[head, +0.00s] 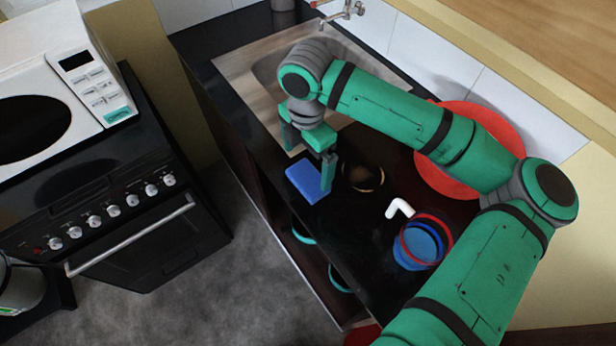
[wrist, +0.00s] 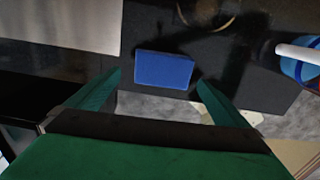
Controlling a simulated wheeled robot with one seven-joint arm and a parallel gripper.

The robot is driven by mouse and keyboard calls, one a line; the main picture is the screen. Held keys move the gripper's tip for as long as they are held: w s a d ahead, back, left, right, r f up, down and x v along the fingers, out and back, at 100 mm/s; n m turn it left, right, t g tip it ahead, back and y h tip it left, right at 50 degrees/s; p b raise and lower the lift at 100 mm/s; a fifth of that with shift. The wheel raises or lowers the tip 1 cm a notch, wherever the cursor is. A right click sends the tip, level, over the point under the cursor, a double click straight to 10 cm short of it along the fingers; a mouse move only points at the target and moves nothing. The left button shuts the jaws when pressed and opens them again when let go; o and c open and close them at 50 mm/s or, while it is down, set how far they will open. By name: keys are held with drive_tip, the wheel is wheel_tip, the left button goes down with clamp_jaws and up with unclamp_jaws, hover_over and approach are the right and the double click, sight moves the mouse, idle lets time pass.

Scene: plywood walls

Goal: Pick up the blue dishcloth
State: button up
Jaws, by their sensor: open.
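The blue dishcloth (head: 304,181) is a flat, folded blue block on the black counter (head: 350,236), near the counter's front edge. In the head view my gripper (head: 308,166) is above the counter next to the cloth, and one green finger overlaps the cloth's right side. In the wrist view the cloth (wrist: 164,70) lies ahead of my gripper (wrist: 158,82), centred between the two open fingers. Nothing is between the fingers that I can see as held. How high the fingertips are above the cloth I cannot tell.
A dark bowl with a golden rim (head: 363,177) stands just right of the cloth. A white bent object (head: 398,208), a blue cup with a red rim (head: 421,246) and a red round plate (head: 470,125) are farther right. The sink (head: 240,68) lies behind my gripper.

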sight(308, 177)
drive_tip(key=f, duration=0.4)
drive_tip(key=shift+s+d, duration=0.2)
drive_tip(key=shift+s, duration=0.05)
drive_tip(key=shift+f, duration=0.6)
drive_tip(key=shift+c, duration=0.6)
drive_tip(key=c, duration=0.7)
